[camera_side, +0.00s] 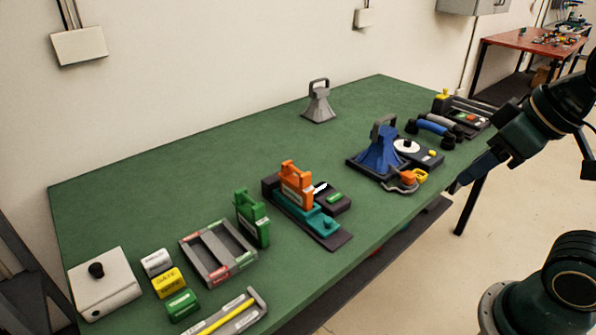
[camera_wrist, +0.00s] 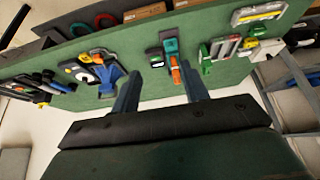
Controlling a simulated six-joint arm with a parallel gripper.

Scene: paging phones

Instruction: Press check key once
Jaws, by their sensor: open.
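I cannot tell for certain which part is the check key; no lettering reads clearly as it. A dark box with a small green key (camera_side: 334,197) stands mid-table beside an orange handled block (camera_side: 296,184) and a teal stand (camera_side: 315,219). My gripper (camera_side: 468,178) is at the right, off the table's front edge. In the wrist view, my gripper (camera_wrist: 158,70) is open and empty, its fingers apart with the table beyond.
On the left are a white box with a black knob (camera_side: 105,285), white, yellow and green labelled blocks (camera_side: 170,282), a grey tray (camera_side: 250,262) and a green handled block (camera_side: 252,218). A grey horn (camera_side: 318,103) stands at the back. The back middle of the green table (camera_side: 200,175) is clear.

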